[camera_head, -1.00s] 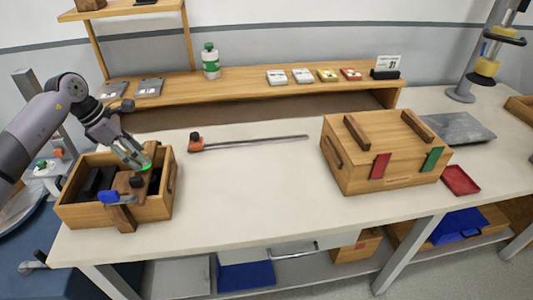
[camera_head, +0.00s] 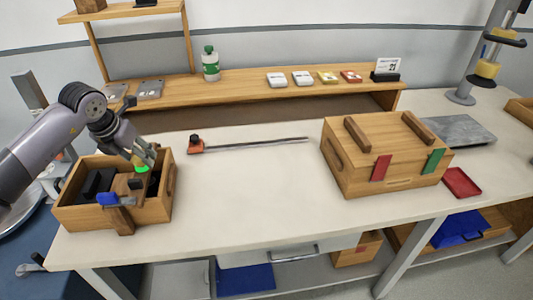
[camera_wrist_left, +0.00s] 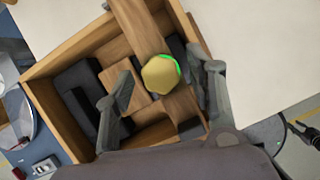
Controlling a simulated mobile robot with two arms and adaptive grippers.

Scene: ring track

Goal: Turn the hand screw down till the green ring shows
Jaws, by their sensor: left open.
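The hand screw (camera_wrist_left: 161,74) shows in the left wrist view as a tan, many-sided knob on a wooden bar (camera_wrist_left: 142,32) across the open wooden box (camera_head: 150,213). A bright green arc shows along the knob's upper right edge; in the head view a green patch shows there too, with the knob mostly hidden by my fingers. My left gripper (camera_head: 146,160) is open, its fingers pointing down over the box. In the left wrist view the gripper (camera_wrist_left: 160,85) has one finger on each side of the knob, with gaps visible. My right gripper is out of view.
Dark blocks (camera_wrist_left: 82,90) lie in the box, and a blue part (camera_head: 106,199) sits at its front. A long bar tool (camera_head: 250,142) lies on the table to the right. A closed wooden box (camera_head: 350,170) stands farther right.

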